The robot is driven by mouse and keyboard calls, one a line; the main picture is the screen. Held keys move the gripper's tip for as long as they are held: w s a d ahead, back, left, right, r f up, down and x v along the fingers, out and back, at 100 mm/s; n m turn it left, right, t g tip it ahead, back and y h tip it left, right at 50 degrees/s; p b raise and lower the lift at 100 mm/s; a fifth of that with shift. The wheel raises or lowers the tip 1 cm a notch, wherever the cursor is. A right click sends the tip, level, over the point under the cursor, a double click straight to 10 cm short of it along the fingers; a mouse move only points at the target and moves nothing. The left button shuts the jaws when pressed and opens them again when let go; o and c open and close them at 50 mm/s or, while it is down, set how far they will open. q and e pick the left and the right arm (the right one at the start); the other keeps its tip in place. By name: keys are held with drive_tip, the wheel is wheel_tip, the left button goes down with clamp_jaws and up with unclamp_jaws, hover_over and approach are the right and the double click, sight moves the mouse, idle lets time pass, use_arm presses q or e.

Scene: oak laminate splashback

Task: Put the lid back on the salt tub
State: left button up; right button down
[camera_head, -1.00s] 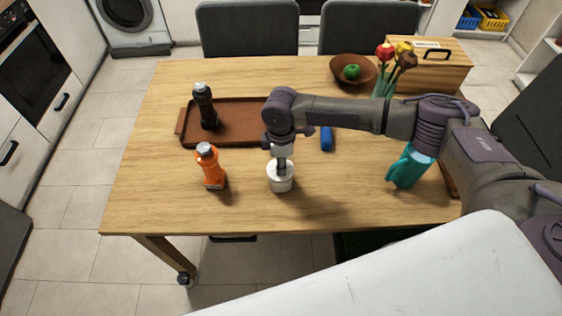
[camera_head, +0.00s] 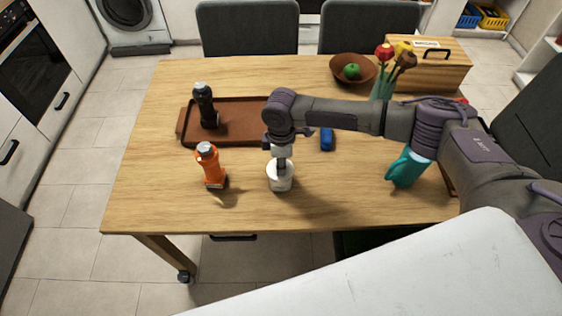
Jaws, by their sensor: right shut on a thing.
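The salt tub (camera_head: 280,182) is a small white round tub standing upright near the front middle of the table. My right gripper (camera_head: 281,164) points straight down over the tub's top, its fingers closed at the mouth of the tub. It is shut on the lid, which is mostly hidden by the fingers and blends with the white tub. I cannot tell whether the lid rests fully on the rim. My left gripper is not in view.
An orange bottle (camera_head: 210,167) stands left of the tub. Behind are a brown tray (camera_head: 240,121) with a dark bottle (camera_head: 205,105), a blue item (camera_head: 327,139) and a bowl (camera_head: 366,72). A teal object (camera_head: 406,168) stands right. Table front-left is clear.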

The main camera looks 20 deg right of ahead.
drive_tip(key=shift+p, duration=0.4)
idle(0.5)
drive_tip(key=c, duration=0.8)
unclamp_jaws()
drive_tip(key=o, duration=0.5)
drive_tip(key=shift+c, duration=0.2)
drive_tip(key=shift+r+p, duration=3.55)
drive_tip(key=shift+p, duration=0.25)
